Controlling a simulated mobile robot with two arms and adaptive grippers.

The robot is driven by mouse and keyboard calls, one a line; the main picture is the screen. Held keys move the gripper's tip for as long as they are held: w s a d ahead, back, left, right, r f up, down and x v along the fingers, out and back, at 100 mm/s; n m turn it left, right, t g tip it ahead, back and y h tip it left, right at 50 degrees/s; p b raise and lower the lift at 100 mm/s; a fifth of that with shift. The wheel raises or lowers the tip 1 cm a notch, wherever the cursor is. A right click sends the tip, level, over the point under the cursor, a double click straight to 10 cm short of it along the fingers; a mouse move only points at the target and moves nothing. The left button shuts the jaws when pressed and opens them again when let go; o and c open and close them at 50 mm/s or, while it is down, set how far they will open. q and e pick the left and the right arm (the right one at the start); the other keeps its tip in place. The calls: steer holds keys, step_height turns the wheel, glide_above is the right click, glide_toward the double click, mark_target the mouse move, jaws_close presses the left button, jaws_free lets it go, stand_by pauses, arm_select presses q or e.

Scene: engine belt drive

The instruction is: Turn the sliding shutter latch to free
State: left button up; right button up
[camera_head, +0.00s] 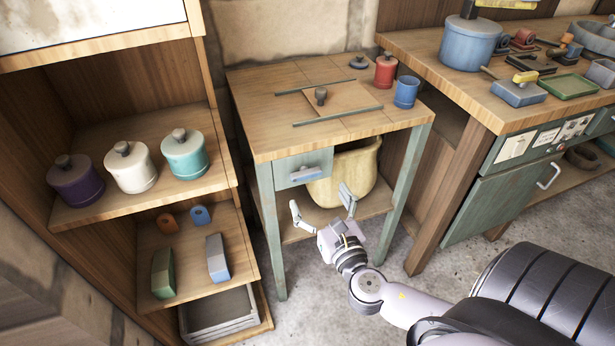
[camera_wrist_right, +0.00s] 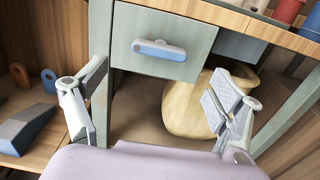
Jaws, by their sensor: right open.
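A square wooden panel (camera_head: 345,102) lies between two dark rails on the small table's top, with a dark round knob (camera_head: 321,95) on it. This looks like the sliding shutter and its latch; the knob's turn position is too small to tell. Below the tabletop is a grey-green drawer front (camera_head: 290,167) with a blue-grey handle (camera_head: 306,174), also large in the right wrist view (camera_wrist_right: 159,50). My right gripper (camera_head: 322,200) is open and empty in front of the table, below and apart from the handle and knob. My left gripper is not in view.
A red canister (camera_head: 386,71) and blue cup (camera_head: 405,92) stand at the tabletop's right. A yellowish pot (camera_head: 345,172) sits on the lower shelf behind my gripper. A shelf with lidded jars (camera_head: 185,154) stands left; a cluttered workbench (camera_head: 430,48) stands right.

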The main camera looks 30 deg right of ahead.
mark_target(307, 178)
steer(key=x, duration=0.7)
steer(key=shift+w, duration=0.2)
steer(key=shift+c, duration=0.3)
steer(key=c, duration=1.1)
